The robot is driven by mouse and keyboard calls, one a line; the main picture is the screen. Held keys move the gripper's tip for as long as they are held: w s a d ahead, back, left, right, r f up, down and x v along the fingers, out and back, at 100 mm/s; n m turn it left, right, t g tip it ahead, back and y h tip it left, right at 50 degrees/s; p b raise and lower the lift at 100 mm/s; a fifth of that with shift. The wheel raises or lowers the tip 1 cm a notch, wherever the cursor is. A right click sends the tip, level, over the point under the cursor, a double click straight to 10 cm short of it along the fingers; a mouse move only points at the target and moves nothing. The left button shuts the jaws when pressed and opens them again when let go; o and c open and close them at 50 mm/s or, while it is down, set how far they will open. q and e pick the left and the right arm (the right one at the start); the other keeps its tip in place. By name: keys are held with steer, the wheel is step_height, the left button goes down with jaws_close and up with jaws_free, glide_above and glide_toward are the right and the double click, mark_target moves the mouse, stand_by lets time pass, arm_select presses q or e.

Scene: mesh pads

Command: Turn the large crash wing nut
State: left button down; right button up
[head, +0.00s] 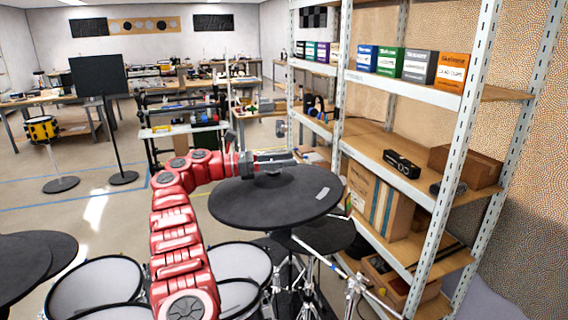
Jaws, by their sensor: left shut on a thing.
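A large dark crash cymbal pad (275,200) sits on a stand in the middle of the head view. My red left arm comes up from the bottom left, and its left gripper (268,162) is just above the center of the cymbal. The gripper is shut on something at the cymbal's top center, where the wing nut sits. The wing nut itself is hidden by the gripper or too small to make out. My right gripper is not in view.
Other drum pads (95,287) and a dark cymbal (20,262) stand low at left and below. A metal shelf unit (458,100) with boxes stands close on the right.

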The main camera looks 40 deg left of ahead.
arm_select(q)
steer(key=shift+c, duration=1.4)
jaws_free()
